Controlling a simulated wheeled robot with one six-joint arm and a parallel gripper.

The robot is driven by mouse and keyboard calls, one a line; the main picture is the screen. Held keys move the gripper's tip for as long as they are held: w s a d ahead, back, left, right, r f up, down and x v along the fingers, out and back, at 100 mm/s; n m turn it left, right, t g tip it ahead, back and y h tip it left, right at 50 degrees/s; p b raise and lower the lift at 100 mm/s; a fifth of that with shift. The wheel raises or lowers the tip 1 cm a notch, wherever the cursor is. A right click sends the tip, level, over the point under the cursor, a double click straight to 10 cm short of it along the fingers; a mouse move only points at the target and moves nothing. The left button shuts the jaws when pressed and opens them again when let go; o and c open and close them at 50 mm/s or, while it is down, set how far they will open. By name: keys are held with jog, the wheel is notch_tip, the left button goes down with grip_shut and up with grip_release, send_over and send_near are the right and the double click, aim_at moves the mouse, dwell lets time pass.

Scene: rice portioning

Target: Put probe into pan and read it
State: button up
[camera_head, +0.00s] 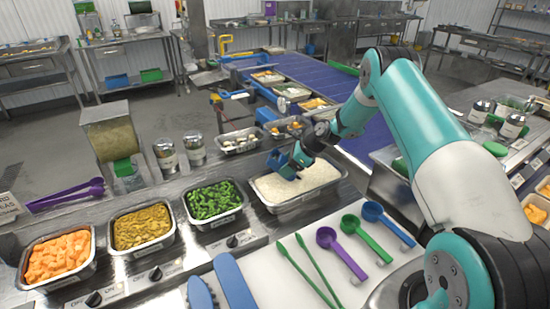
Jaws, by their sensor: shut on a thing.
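The rice pan (317,202) is a steel pan filled with white rice, set in the counter right of the green vegetable pan. My gripper (293,165) is at the left back part of the rice pan, low over the rice. It is shut on a small dark blue body (279,162), which I take to be the probe. The probe's stem and any display cannot be made out, so I cannot tell whether its tip is in the rice.
Pans of green vegetables (214,204), yellow food (142,227) and orange cubes (58,258) stand to the left. Purple (342,250), green (366,238) and blue (388,222) spoons and green tongs (315,268) lie on the white board in front. A blue conveyor (310,85) lies behind.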

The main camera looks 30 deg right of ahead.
dwell(0.3)
notch_tip(320, 180, up, 10)
jog(key=p, duration=0.7)
jog(key=shift+f, duration=0.1)
dwell(0.4)
